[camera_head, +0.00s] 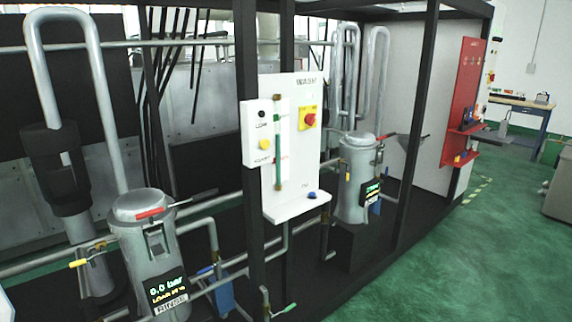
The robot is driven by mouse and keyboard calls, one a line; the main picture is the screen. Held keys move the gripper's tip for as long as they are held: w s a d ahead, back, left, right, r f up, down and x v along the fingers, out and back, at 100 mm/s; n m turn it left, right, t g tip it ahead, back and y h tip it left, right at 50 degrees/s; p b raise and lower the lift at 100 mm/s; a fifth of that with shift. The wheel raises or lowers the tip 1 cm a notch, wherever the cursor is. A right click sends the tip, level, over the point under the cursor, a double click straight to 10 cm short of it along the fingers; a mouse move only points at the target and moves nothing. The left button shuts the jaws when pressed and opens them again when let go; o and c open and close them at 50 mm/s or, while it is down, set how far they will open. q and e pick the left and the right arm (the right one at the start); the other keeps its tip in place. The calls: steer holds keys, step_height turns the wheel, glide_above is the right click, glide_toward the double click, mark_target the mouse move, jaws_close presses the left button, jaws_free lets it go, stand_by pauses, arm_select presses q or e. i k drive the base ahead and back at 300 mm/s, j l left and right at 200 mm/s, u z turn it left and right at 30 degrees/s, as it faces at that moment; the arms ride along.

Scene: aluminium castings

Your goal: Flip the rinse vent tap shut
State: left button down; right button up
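Neither of my grippers is in view. I cannot tell for sure which tap is the rinse vent tap. A green-handled tap (283,310) and a yellow one (265,296) show low in front.
A white control panel (300,150) with a red knob hangs between black frame posts. Pipes run across the left side at vessel height. A red tool board (466,95) and a workbench (520,108) stand farther right. The green floor (450,265) at the right is clear.

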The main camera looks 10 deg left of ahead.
mark_target(79, 262)
steer(key=u, duration=1.6)
